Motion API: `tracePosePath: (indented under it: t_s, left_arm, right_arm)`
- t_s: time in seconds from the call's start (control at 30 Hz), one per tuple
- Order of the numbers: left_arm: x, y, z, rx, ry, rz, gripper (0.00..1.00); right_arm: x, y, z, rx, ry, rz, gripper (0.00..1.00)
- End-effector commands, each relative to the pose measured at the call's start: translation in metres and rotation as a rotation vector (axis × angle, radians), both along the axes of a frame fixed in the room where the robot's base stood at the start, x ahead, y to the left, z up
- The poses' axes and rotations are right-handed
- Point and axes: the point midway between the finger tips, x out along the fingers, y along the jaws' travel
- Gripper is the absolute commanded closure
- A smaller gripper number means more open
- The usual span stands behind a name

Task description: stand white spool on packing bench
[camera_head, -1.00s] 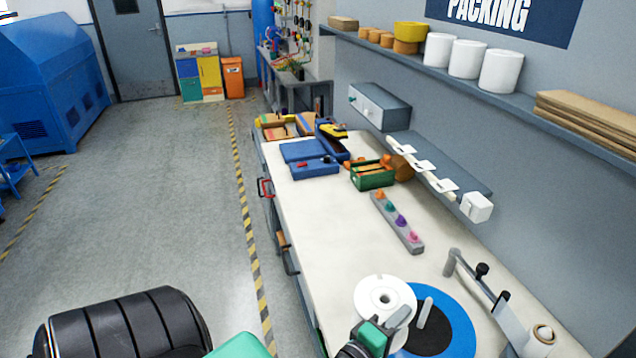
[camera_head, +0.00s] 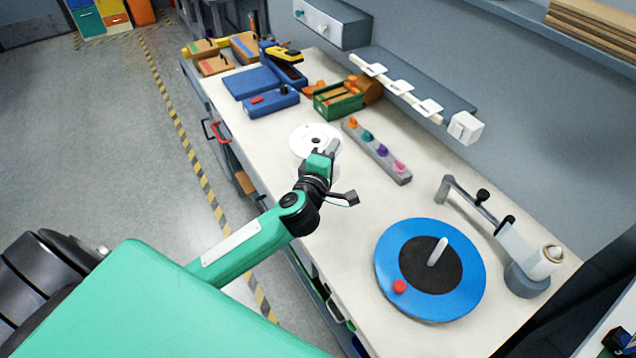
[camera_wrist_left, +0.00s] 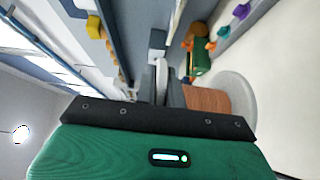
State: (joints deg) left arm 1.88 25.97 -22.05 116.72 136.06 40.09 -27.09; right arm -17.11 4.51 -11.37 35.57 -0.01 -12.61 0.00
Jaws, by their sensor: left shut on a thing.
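The white spool (camera_head: 303,136) shows its round upper flange and dark centre hole in the head view, over the middle of the pale packing bench (camera_head: 300,85). My left gripper (camera_head: 331,152) is shut on the spool at its near right edge. The spool looks nearly level; whether its underside touches the bench is hard to tell. In the left wrist view a pale curved rim (camera_wrist_left: 243,92), probably the spool's, shows beside the fingers. My right gripper is not in view.
A blue turntable (camera_head: 450,298) with a grey peg and red knob lies to the front right, empty. A grey strip of coloured knobs (camera_head: 378,152), a green crate (camera_head: 338,104) and blue cases (camera_head: 255,82) stand behind. Bare bench lies between the spool and turntable.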

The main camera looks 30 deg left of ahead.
Motion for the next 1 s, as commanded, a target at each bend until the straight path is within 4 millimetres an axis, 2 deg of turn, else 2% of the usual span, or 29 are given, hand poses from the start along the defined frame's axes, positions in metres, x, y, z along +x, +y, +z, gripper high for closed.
tracePosePath:
  t_s: [0.03,0.2,0.33,0.5,0.57,0.67,1.0]
  left_arm:
    - [0.016,0.006,0.011,0.001,-0.009,0.012,1.00]
    - [0.056,0.021,0.032,-0.006,-0.007,0.040,1.00]
    - [0.075,0.029,0.045,-0.014,-0.005,0.053,1.00]
    - [0.086,0.034,0.049,-0.018,-0.001,0.061,1.00]
    - [0.087,0.035,0.043,-0.019,0.000,0.062,1.00]
    - [0.087,0.035,0.023,-0.021,0.003,0.063,1.00]
    - [0.086,0.034,-0.064,-0.023,0.003,0.064,1.00]
  right_arm:
    - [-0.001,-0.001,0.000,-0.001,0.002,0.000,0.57]
    - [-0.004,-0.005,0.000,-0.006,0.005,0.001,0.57]
    - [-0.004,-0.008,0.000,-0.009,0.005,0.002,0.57]
    - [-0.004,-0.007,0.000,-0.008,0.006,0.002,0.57]
    - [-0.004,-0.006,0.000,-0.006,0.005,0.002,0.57]
    - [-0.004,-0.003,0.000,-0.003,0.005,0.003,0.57]
    - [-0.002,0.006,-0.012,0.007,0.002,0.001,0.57]
